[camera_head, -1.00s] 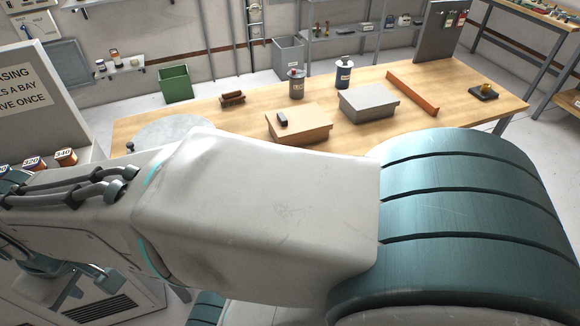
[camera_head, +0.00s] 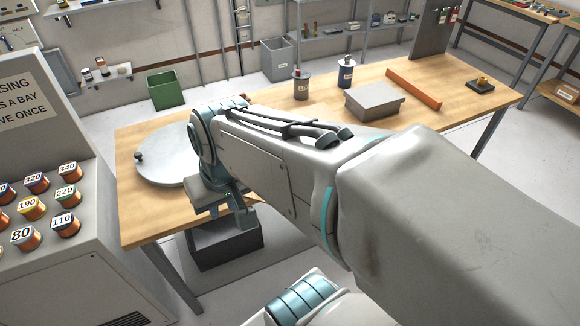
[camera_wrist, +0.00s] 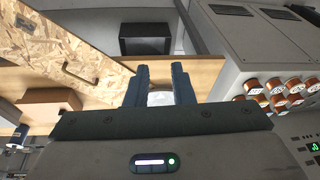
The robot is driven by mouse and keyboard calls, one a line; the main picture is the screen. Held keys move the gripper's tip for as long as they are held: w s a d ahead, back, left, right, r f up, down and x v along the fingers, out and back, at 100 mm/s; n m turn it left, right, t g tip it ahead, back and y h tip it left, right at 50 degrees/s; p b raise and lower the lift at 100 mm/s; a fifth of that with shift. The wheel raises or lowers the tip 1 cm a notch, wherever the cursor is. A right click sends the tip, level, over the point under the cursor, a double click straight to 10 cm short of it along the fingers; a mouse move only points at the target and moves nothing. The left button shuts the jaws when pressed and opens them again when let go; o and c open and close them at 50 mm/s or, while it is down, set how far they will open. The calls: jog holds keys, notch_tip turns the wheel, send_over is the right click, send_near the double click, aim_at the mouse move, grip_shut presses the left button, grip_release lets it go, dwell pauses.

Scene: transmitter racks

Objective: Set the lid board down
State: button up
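A speckled particle board with a small bar handle, which looks like the lid board (camera_wrist: 55,45), fills the upper left of the wrist view. It is apart from my fingers; what supports it is unclear. I cannot make it out in the head view, where my arm hides much of the area. My gripper (camera_wrist: 160,85) has its two dark fingers apart, with nothing clearly held between them. A pale surface shows between the fingertips. In the head view my gripper is by the table's near edge, partly hidden by my wrist.
An open dark grey box (camera_head: 228,243) stands below the near edge of the wooden table (camera_head: 150,212). A round grey plate (camera_head: 165,160) lies at the table's left end. A console with numbered knobs (camera_head: 66,225) stands at left. A lidded grey box (camera_head: 374,99) sits further back.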

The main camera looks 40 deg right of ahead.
jog(key=w+d+f+m+t+y+b, duration=0.2)
jog(key=w+d+f+m+y+b, duration=0.3)
jog(key=w+d+f+m+b, duration=0.55)
jog(key=s+d+f+m+t+h+b, duration=0.1)
jog(key=d+f+m+t+h, duration=0.2)
jog(key=d+m, duration=0.6)
jog(key=s+d+f+m+t+b, duration=0.1)
jog(key=d+f+m+t, duration=0.4)
jog(key=d, duration=0.7)
jog(key=shift+m+g, duration=0.25)
jog(key=shift+g, duration=0.35)
jog(key=x, duration=0.4)
jog(key=f+x, duration=0.1)
jog(key=x, duration=0.3)
jog(key=shift+s+d+b, duration=0.1)
jog(key=shift+s+b, duration=0.05)
jog(key=shift+b, duration=0.15)
jog(key=shift+x, duration=2.8)
jog(key=shift+s+f, duration=0.1)
jog(key=shift+f, duration=0.1)
grip_shut()
